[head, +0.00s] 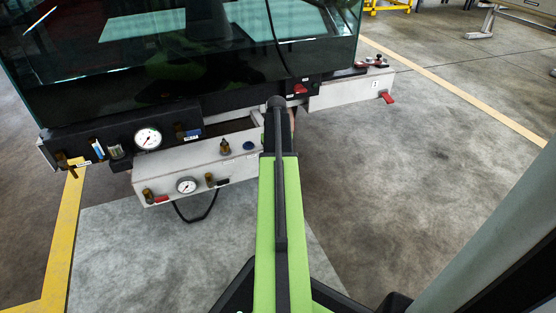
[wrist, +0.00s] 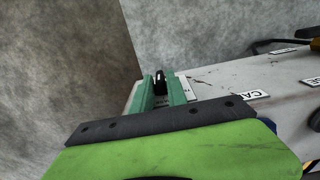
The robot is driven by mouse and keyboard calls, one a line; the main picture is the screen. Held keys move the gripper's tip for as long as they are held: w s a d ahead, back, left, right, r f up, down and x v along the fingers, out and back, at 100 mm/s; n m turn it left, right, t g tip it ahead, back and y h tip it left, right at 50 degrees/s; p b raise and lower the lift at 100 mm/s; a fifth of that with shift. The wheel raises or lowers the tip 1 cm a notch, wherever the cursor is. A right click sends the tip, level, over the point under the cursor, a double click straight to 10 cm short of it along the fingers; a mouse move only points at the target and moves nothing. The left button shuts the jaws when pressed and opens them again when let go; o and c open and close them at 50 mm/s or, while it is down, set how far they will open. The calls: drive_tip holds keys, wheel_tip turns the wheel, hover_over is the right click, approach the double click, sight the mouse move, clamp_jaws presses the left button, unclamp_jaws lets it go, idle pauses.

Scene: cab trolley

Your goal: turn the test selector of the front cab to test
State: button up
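In the wrist view, the two teal fingers of my gripper (wrist: 161,88) stand apart at the corner of a white panel (wrist: 225,85). A small black knob with a pale mark (wrist: 159,80), which looks like the test selector, shows between the fingertips. I cannot tell whether the fingers press on it. A small plate with markings partly shows beside the right finger. In the head view, my green arm reaches to the white box (head: 205,165) under the front cab (head: 180,60), and hides the fingers and the knob.
A white label (wrist: 258,95) sits on the panel. The box carries a gauge (head: 187,185) and several small valves. Another gauge (head: 148,138) is on the black beam above. A red lever (head: 386,97) sticks out at the right. The floor to the right is clear.

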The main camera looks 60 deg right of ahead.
clamp_jaws()
drive_tip(key=shift+a+f+g+h+b, duration=0.1)
drive_tip(key=shift+a+g+h+b, duration=0.15)
drive_tip(key=shift+g+h, duration=0.35)
drive_tip(key=shift+w+h, duration=0.1)
drive_tip(key=shift+h, duration=0.4)
drive_tip(key=shift+d+g, duration=0.1)
drive_tip(key=shift+g, duration=0.2)
drive_tip(key=shift+o, duration=2.1)
unclamp_jaws()
